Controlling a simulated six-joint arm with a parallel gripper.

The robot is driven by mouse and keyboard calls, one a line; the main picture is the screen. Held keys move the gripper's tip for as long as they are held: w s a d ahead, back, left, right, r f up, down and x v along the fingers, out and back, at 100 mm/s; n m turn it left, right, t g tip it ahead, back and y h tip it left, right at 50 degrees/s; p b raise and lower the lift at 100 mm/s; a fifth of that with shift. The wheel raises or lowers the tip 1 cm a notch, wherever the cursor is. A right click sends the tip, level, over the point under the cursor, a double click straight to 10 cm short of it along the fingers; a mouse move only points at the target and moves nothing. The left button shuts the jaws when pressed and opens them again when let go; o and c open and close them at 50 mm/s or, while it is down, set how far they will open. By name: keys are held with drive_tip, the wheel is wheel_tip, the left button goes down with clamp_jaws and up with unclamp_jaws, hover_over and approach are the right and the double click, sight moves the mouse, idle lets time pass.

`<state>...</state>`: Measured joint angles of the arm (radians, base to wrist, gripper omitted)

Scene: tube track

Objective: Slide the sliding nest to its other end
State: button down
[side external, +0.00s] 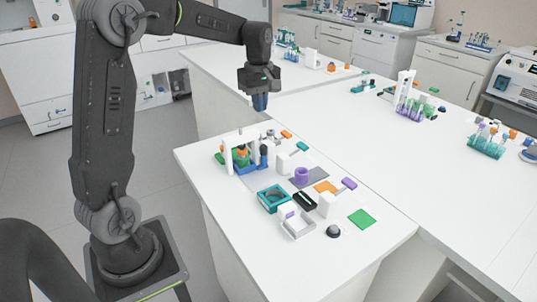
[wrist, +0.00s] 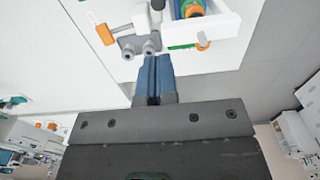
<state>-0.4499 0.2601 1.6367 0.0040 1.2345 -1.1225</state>
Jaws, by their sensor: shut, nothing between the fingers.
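My gripper (side external: 260,102) is shut and empty, with its blue fingers pointing down. It is well above the bench, over the back left of the small parts. In the wrist view the closed fingers (wrist: 158,78) show side by side with nothing between them. A purple round holder (side external: 302,175) stands on a dark grey plate (side external: 316,177) near the middle of the parts. It may be the sliding nest, but I cannot tell for sure. My gripper is above and left of it in the side view, and not touching it.
A white arch (side external: 229,153) with a blue base and orange and green pieces stands at the left. A grey part with round knobs (wrist: 150,46) lies ahead of the fingers in the wrist view. A teal box (side external: 272,198), white tray (side external: 298,226) and green square (side external: 362,217) lie nearer the front.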

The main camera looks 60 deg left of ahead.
drive_tip(key=s+d+r+m+t+y, duration=0.1)
drive_tip(key=d+m+t+y, duration=0.2)
drive_tip(key=d+m+y, duration=0.8)
drive_tip(key=f+m+h, duration=0.1)
drive_tip(key=f, duration=0.3)
drive_tip(key=w+a+f+m+h, duration=0.1)
drive_tip(key=f+h, duration=0.1)
drive_tip(key=f, duration=0.2)
drive_tip(key=w+a+f+h, duration=0.1)
drive_tip(key=f, duration=0.4)
drive_tip(key=shift+m, duration=0.4)
drive_tip(key=shift+s+a+r, duration=0.1)
drive_tip(key=shift+s+a, duration=0.05)
drive_tip(key=shift+a, duration=0.5)
drive_tip(key=shift+s+a, duration=0.15)
drive_tip(key=shift+a, duration=0.45)
drive_tip(key=shift+s+a, duration=0.15)
drive_tip(key=shift+a, duration=0.5)
drive_tip(key=shift+a, duration=0.1)
